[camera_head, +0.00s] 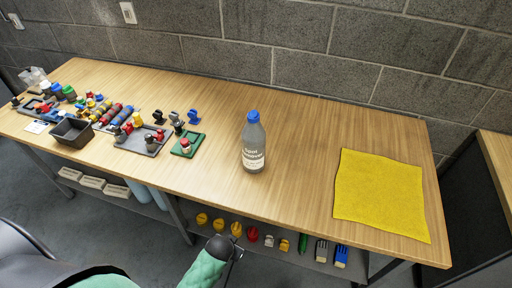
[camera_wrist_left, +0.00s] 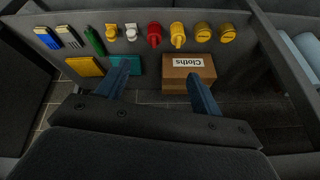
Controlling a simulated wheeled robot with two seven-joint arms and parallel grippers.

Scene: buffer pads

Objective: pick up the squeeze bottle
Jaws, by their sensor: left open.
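The squeeze bottle (camera_head: 253,148) is grey and see-through with a blue cap and a white label. It stands upright near the middle of the wooden table in the head view. My left gripper (camera_wrist_left: 158,88) shows in the wrist view as two blue fingers, spread apart with nothing held between them. In the head view my left arm is low in front of the table's front edge, below and in front of the bottle, well apart from it. The bottle is out of the wrist view. My right gripper is in neither view.
A yellow cloth (camera_head: 381,194) lies flat at the table's right. Trays with valves and fittings (camera_head: 148,138) and a black bin (camera_head: 72,131) fill the left. The table around the bottle is clear. Below, a shelf holds brushes, yellow parts and a Cloths box (camera_wrist_left: 176,66).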

